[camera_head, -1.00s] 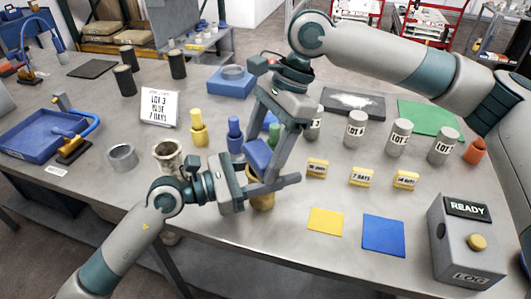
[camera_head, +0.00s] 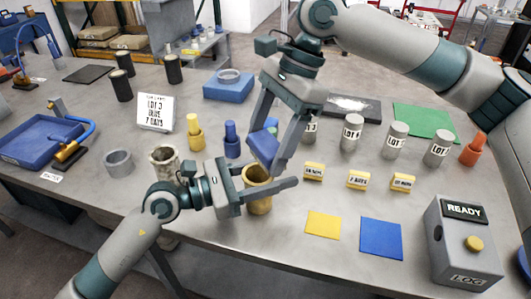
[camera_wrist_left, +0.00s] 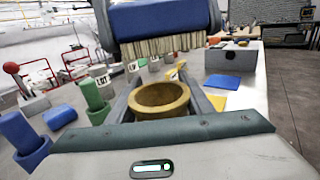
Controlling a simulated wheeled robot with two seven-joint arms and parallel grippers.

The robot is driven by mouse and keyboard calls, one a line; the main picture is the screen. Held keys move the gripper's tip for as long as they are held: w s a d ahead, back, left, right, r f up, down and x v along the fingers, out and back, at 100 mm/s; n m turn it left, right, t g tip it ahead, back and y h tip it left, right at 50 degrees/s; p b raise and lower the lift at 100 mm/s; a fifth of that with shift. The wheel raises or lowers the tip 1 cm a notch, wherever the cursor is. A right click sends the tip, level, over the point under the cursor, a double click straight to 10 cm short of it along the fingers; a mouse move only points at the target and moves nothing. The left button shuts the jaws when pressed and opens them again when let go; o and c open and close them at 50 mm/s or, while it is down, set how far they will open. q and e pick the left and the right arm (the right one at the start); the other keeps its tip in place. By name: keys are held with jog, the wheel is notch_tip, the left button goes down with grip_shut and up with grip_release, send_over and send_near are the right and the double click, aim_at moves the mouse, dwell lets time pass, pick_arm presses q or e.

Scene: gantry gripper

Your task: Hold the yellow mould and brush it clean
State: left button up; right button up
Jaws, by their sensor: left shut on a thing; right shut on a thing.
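The yellow mould (camera_head: 259,205) is a hollow, dull gold cup standing upright between the fingers of my left gripper (camera_head: 262,187), which is shut on it. Its open rim (camera_wrist_left: 160,93) faces the left wrist camera. My right gripper (camera_head: 262,150) is shut on a brush with a blue block (camera_head: 264,145), held tilted above the mould. In the left wrist view the brush's pale bristles (camera_wrist_left: 162,46) hang behind and above the rim, apart from it. The mould's inner bottom is hidden.
Yellow (camera_head: 195,137) and blue (camera_head: 232,142) pegged pieces and a stone-coloured cup (camera_head: 164,160) stand left of the mould. Labelled grey cylinders (camera_head: 352,134) and small yellow tags (camera_head: 314,171) stand to the right. Yellow (camera_head: 323,224) and blue (camera_head: 381,238) mats lie in front, near a READY box (camera_head: 465,245).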

jog(key=shift+r, duration=2)
pick_arm(q)
jog(key=o, duration=1.1)
jog(key=shift+a, duration=0.1)
jog(key=v, duration=1.1)
jog(key=shift+s+a, duration=0.2)
jog(key=shift+a, duration=0.15)
jog(key=shift+a, duration=0.1)
pick_arm(e)
jog(key=shift+a, duration=0.1)
